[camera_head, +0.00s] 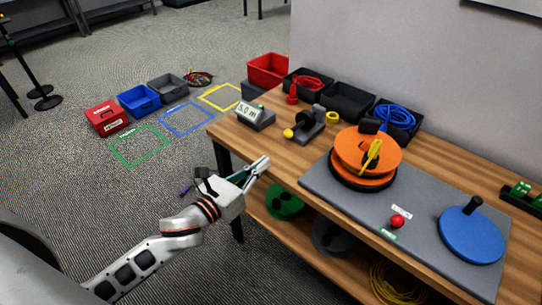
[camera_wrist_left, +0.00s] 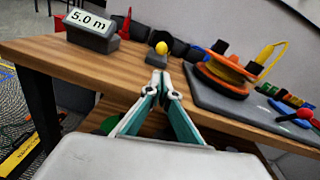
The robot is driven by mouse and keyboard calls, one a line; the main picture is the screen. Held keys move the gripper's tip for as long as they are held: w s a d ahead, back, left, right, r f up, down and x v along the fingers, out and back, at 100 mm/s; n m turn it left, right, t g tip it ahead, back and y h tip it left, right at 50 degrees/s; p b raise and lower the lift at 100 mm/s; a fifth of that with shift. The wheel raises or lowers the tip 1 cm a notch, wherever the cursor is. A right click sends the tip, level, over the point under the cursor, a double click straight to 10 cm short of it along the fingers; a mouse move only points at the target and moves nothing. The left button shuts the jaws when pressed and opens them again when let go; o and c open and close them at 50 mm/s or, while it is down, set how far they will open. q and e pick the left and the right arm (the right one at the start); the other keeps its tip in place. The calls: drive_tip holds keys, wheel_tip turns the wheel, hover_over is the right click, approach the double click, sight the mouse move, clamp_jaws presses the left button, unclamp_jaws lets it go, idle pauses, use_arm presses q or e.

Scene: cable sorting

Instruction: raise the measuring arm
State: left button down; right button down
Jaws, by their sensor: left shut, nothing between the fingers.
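The measuring device (camera_head: 311,124) is a dark grey unit on the wooden table, near its left end. A yellow knob (camera_head: 288,133) sits low at its near left side, apparently the end of the measuring arm. In the left wrist view the yellow knob (camera_wrist_left: 162,47) shows just beyond my fingertips. A grey display (camera_head: 256,117) reading "5.0 m" stands to the left of the device. My left gripper (camera_head: 265,161) is shut and empty at the table's front edge, short of the knob and apart from it. My right gripper is not in view.
An orange reel (camera_head: 367,150) with a yellow clip and a blue disc (camera_head: 471,235) sit on a grey board (camera_head: 325,182). Bins with red and blue cables (camera_head: 395,115) line the table's back. Coloured bins (camera_head: 139,98) and taped outlines are on the floor. Bare wood lies before the knob.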

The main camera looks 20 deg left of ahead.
sight(282, 157)
use_arm(q)
drive_tip(key=x, duration=0.7)
drive_tip(key=shift+w+d+f+b, duration=0.1)
drive_tip(key=shift+w+d+b, duration=0.05)
drive_tip(key=shift+w+b, duration=0.2)
drive_tip(key=shift+w+d, duration=0.2)
drive_tip(key=shift+w, duration=0.5)
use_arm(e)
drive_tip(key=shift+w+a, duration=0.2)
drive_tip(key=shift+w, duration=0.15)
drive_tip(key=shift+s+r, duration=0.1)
